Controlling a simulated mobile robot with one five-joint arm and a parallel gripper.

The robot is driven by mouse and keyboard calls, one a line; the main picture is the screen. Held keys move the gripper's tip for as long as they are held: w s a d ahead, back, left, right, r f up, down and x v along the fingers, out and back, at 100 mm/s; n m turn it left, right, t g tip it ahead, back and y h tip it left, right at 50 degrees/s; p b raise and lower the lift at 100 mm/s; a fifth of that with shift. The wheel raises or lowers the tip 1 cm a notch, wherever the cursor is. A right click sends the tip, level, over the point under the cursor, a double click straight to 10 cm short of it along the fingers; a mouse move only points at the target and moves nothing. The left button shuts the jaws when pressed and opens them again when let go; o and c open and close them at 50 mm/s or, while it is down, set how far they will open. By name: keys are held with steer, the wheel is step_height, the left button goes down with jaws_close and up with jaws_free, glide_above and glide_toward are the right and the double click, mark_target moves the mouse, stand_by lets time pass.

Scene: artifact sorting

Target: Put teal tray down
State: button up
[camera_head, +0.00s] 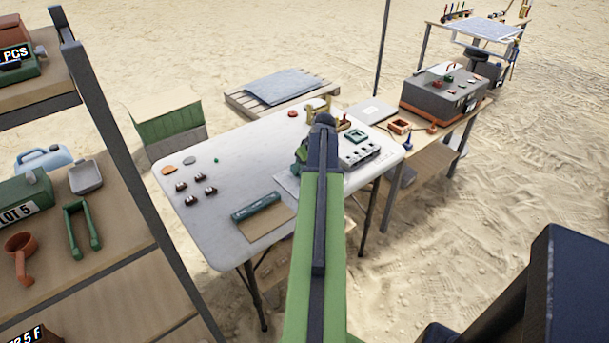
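A long, narrow teal piece (255,206) lies on the white table (229,165) near its front edge, at the back edge of a brown flat sheet (267,226). It may be the teal tray, but I cannot tell for sure. My green arm reaches forward over the right half of the table. My gripper is hidden behind the arm's far end, so I cannot see its fingers or whether they hold anything. A dark green shape (299,155) shows just left of the arm's end; I cannot tell what it is.
Several small dark pieces (210,190) lie on the table's left half. A pale tray with small items (360,150) lies right of my arm. A shelf (140,235) stands at left, a grey case (440,95) on a side table at right. Bare white table shows left of my arm.

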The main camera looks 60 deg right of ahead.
steer(key=shift+f, duration=0.7)
steer(key=o, duration=1.3)
steer(key=shift+r, duration=0.1)
steer(key=shift+o, duration=0.2)
steer(key=shift+r, duration=0.1)
steer(key=shift+r+p, duration=0.3)
steer(key=shift+p, duration=0.1)
steer(key=p+v, duration=1)
steer(key=v, duration=0.1)
steer(key=shift+r+p, duration=0.25)
steer(key=shift+p, duration=0.05)
